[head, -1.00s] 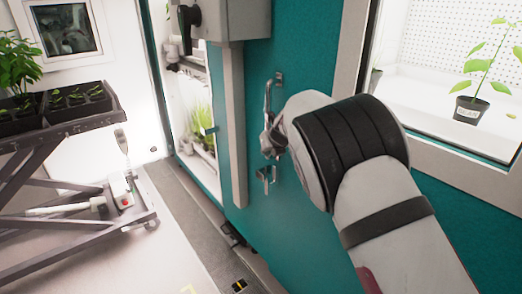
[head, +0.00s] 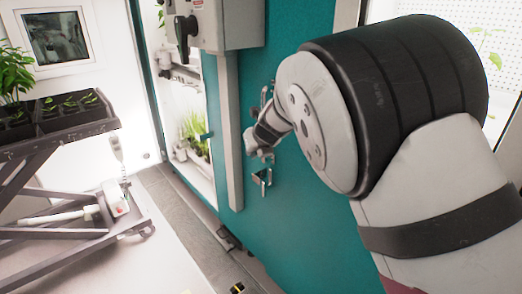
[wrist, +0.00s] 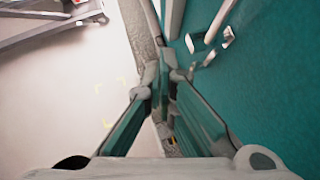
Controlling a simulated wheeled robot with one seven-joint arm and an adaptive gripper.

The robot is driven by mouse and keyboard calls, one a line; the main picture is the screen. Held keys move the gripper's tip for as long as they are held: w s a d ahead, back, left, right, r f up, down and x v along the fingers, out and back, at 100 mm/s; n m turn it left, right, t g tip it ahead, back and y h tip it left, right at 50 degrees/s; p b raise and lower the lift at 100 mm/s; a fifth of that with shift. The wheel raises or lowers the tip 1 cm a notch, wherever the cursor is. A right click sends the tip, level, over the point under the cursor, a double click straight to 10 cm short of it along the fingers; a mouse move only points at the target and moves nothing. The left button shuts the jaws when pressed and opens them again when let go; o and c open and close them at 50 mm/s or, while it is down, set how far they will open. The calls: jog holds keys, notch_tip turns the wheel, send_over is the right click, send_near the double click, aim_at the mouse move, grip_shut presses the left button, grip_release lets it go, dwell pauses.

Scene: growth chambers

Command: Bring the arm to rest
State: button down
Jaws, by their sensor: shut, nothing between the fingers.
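My gripper (wrist: 164,78) is shut and empty in the wrist view, its two fingers meeting above the floor beside the teal wall. In the head view my arm fills the right side with its thick white and black joint close to the camera.
A trolley (head: 75,130) with black seedling trays (head: 55,125) stands at left. A grey switch box (head: 228,25) juts from the teal wall. A lit chamber with green plants (head: 195,132) is left of it.

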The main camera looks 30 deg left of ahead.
jog(key=s+d+r+n, duration=0.3)
jog(key=d+r+n, duration=0.15)
jog(key=d, duration=0.55)
jog(key=s+d+r+n+h, duration=0.1)
jog(key=s+d+r+n, duration=0.3)
jog(key=d, duration=0.6)
jog(key=s+d+r+n, duration=0.1)
jog(key=d+r+n, duration=0.2)
jog(key=d+r, duration=0.55)
jog(key=s+d+f+n+h, duration=0.3)
jog(key=s+d+n, duration=0.4)
jog(key=s+d, duration=0.5)
jog(key=s+d+f+n+h, duration=0.2)
jog(key=s+d+n, duration=0.5)
jog(key=s+d, duration=0.6)
jog(key=shift+s+d+f+g+h, duration=0.15)
jog(key=shift+s+f+g+h, duration=0.25)
jog(key=shift+s+f, duration=0.2)
jog(key=shift+n, duration=0.25)
